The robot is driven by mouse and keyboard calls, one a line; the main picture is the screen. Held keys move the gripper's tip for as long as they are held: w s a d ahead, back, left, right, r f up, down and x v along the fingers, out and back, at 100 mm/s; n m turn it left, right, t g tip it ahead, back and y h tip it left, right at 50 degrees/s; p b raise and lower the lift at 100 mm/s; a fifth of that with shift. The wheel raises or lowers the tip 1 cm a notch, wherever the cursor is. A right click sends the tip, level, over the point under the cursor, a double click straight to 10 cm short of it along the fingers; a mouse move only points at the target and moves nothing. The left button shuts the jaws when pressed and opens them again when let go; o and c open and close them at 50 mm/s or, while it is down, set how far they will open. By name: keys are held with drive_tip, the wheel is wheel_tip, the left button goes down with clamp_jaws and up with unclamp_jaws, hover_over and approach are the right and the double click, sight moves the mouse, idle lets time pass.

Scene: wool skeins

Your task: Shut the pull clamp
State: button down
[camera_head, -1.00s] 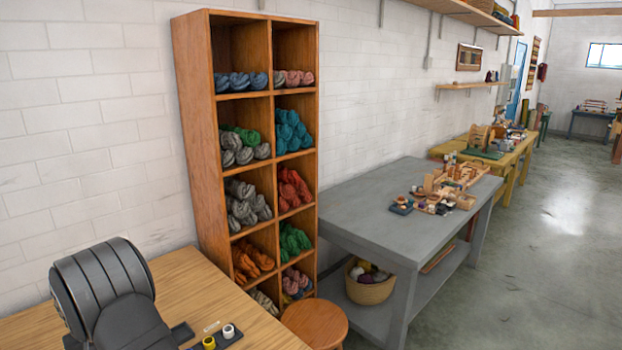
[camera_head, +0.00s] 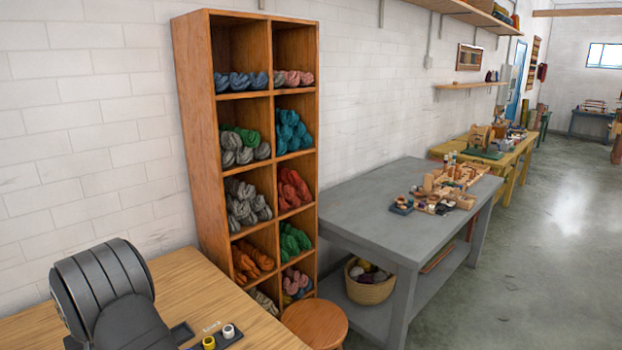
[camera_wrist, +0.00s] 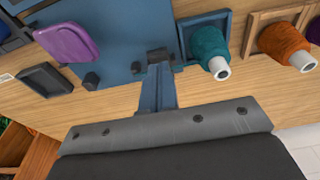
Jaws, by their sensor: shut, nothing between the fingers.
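In the wrist view, a blue plate (camera_wrist: 118,42) lies on the wooden tabletop. A purple rounded piece (camera_wrist: 68,43) rests over its left part and may be the pull clamp's handle. I cannot tell how far the clamp is open. My gripper (camera_wrist: 157,68) reaches from the dark body at the bottom towards the plate. Its fingers are together with nothing between them. I cannot tell whether the tips touch the plate. The head view does not show the clamp clearly.
A teal cone (camera_wrist: 210,48) and an orange cone (camera_wrist: 284,45) stand in trays right of the plate. A small dark tray (camera_wrist: 46,79) lies to the left. In the head view, a wooden shelf (camera_head: 195,110) of wool skeins and a stool (camera_head: 315,322) stand beside the wooden table (camera_head: 190,285).

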drive_tip(key=shift+f, duration=0.8)
drive_tip(key=shift+r, duration=3.55)
drive_tip(key=shift+f, duration=3.55)
